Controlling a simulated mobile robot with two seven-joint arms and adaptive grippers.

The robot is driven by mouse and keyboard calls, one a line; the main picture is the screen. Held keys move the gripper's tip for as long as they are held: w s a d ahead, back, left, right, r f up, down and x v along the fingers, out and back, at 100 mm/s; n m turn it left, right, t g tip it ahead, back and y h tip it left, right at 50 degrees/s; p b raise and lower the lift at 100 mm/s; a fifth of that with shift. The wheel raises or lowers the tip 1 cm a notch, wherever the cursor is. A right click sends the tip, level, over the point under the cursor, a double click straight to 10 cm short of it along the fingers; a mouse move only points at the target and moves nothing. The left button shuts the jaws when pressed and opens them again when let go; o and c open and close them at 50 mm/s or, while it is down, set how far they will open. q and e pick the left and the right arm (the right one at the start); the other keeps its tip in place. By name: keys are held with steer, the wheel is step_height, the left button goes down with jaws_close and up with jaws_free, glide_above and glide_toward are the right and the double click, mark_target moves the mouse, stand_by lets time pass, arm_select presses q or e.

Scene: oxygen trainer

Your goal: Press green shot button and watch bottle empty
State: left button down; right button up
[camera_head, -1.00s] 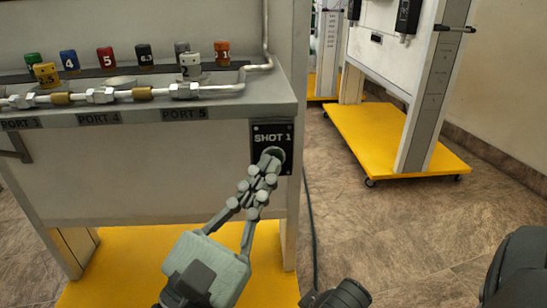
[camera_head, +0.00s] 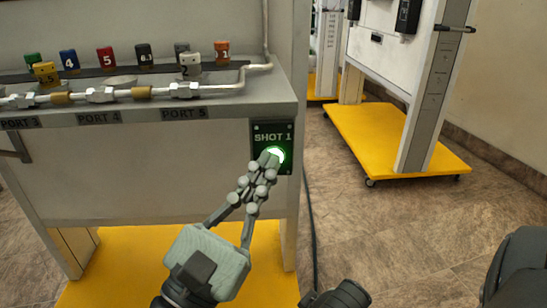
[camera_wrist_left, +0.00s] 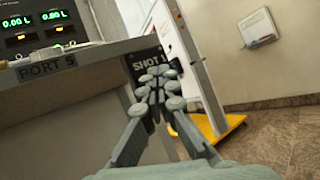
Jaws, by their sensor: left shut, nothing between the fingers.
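The shot button (camera_head: 277,155) glows green on the dark SHOT 1 plate (camera_head: 272,137) at the right end of the trainer bench. My left gripper (camera_head: 268,160) is shut and empty, its tips over the left part of the button; whether they touch it I cannot tell. In the left wrist view the shut fingertips (camera_wrist_left: 160,76) hide the button, under the SHOT 1 label (camera_wrist_left: 151,63). No bottle shows. My right gripper is not in view.
Green number displays (camera_wrist_left: 36,19) glow on the panel in the left wrist view. Numbered coloured knobs (camera_head: 106,58) and metal piping (camera_head: 143,93) line the bench top. A second trainer on a yellow base (camera_head: 395,140) stands at the right. Open floor lies between.

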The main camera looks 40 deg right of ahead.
arm_select(q)
steer(key=shift+s+a, duration=0.1)
steer(key=shift+s, duration=0.05)
steer(key=shift+s+a, duration=0.15)
steer(key=shift+s, duration=0.1)
stand_by(0.4)
steer(key=s+a, duration=0.2)
steer(key=s, duration=0.1)
steer(key=s+a, duration=0.1)
steer(key=s, duration=0.1)
stand_by(0.4)
stand_by(0.7)
